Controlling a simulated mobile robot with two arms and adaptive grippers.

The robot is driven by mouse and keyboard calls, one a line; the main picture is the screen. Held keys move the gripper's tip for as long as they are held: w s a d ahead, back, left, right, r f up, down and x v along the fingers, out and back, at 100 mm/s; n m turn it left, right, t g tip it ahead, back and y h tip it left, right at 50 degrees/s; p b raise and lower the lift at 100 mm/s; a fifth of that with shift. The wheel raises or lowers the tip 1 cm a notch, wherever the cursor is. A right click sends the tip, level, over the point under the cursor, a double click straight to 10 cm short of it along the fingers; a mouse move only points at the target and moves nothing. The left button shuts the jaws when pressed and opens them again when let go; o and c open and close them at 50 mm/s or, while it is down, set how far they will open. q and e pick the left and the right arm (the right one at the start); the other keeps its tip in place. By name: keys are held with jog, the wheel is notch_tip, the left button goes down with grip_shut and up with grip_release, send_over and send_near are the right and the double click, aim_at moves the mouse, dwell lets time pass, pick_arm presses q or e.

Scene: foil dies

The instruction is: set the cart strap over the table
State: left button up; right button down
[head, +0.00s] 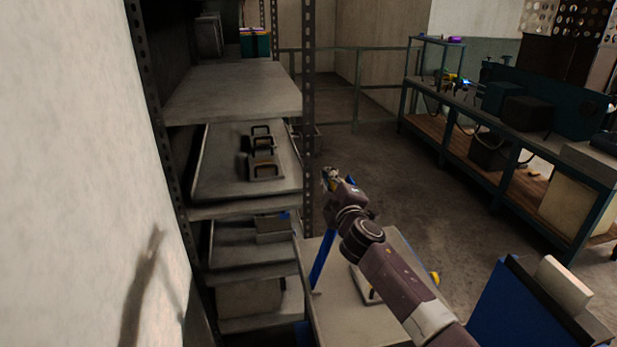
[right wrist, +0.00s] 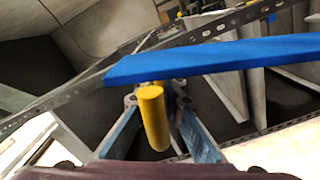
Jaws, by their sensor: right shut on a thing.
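The cart strap is a blue band (head: 322,260) that slants from near my right gripper down to the left side of the light cart table (head: 325,309). In the right wrist view the blue strap (right wrist: 220,60) crosses in front of the fingers, with a yellow cylindrical grip (right wrist: 152,115) at it. My right gripper (head: 329,178) is above the table's far left part, and its fingers (right wrist: 152,112) are shut around the yellow grip. My right arm covers part of the table. My left gripper is not in view.
A metal shelf rack (head: 232,90) stands just left of the table. Its middle shelf holds a tray (head: 215,178) with dark-framed blocks. A framed object (head: 362,284) lies on the table, partly hidden. A long workbench (head: 490,125) stands at right; floor between is clear.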

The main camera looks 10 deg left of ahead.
jog(key=w+d+f+m+b, duration=0.1)
jog(key=w+d+f+m, duration=0.1)
jog(key=d, duration=0.4)
jog(key=w+d+f+m+b, duration=0.1)
jog(key=w+d+f+m, duration=0.2)
jog(key=d, duration=0.4)
jog(key=shift+w+d+f, duration=0.15)
jog(key=shift+w+f, duration=0.1)
jog(key=shift+f, duration=0.4)
jog(key=c, duration=2)
grip_release()
jog(key=shift+r, duration=0.2)
jog(key=shift+c, duration=0.2)
jog(key=shift+d, duration=0.1)
jog(key=v, duration=1.2)
